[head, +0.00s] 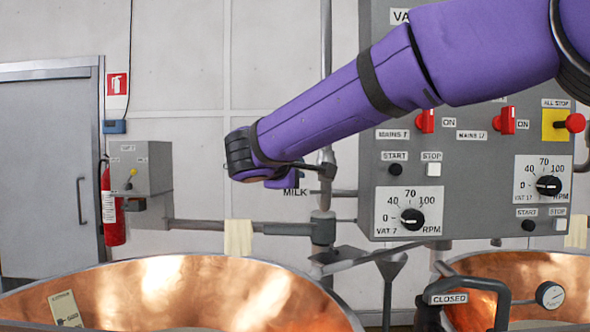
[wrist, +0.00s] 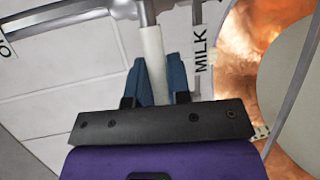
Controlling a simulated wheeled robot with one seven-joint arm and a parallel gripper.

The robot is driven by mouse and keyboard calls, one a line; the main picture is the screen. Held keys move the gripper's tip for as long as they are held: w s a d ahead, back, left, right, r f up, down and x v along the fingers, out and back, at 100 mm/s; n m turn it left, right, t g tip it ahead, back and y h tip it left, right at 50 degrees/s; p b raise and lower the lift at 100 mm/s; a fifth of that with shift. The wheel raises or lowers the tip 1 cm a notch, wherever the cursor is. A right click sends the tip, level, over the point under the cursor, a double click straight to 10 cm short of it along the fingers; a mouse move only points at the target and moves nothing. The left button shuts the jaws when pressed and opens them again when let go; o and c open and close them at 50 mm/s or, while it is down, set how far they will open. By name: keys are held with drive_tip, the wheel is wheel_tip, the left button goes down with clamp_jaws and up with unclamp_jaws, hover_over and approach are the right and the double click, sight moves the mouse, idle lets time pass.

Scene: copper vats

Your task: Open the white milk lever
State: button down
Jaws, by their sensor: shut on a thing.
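The white milk lever (wrist: 152,45) shows in the wrist view as a pale rod running up from between my fingers to a grey metal pipe. My gripper (wrist: 157,68) is shut on it, with one blue finger on each side. The lower end of the lever is hidden by the gripper body. A MILK label (wrist: 201,50) is just right of the fingers. In the head view the MILK label (head: 294,192) shows below my purple forearm, which hides the lever and the fingers.
Copper vats (head: 180,290) stand below, with a CLOSED label (head: 448,299) and a dial gauge (head: 550,295) at the right one. A grey control panel (head: 450,185) is behind my arm. A grey box (head: 140,168) and a fire extinguisher (head: 113,210) are at the left.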

drive_tip(key=shift+r, duration=0.1)
drive_tip(key=r+m, duration=0.1)
drive_tip(key=m+y, duration=0.1)
drive_tip(key=r+m+g, duration=0.1)
drive_tip(key=shift+d+r+y, duration=0.3)
drive_tip(key=shift+r+y, duration=0.05)
drive_tip(key=shift+y, duration=0.05)
drive_tip(key=d+r+m+y, duration=0.1)
drive_tip(key=r+m+y, duration=0.1)
drive_tip(key=m, duration=0.1)
drive_tip(key=shift+d+r, duration=0.25)
drive_tip(key=shift+d, duration=0.1)
drive_tip(key=shift+d+r+m+g+y, duration=0.3)
drive_tip(key=shift+d+r+m+y, duration=0.35)
drive_tip(key=shift+m+y, duration=0.3)
drive_tip(key=shift+s+d+r+m+y, duration=0.1)
drive_tip(key=shift+d+r+m+y, duration=0.15)
drive_tip(key=shift+d+m+y, duration=0.55)
drive_tip(key=shift+d+r+m+y, duration=0.15)
drive_tip(key=shift+d+m+y, duration=0.6)
drive_tip(key=shift+d+m, duration=0.55)
drive_tip(key=shift+a, duration=0.1)
drive_tip(key=c, duration=1.1)
unclamp_jaws()
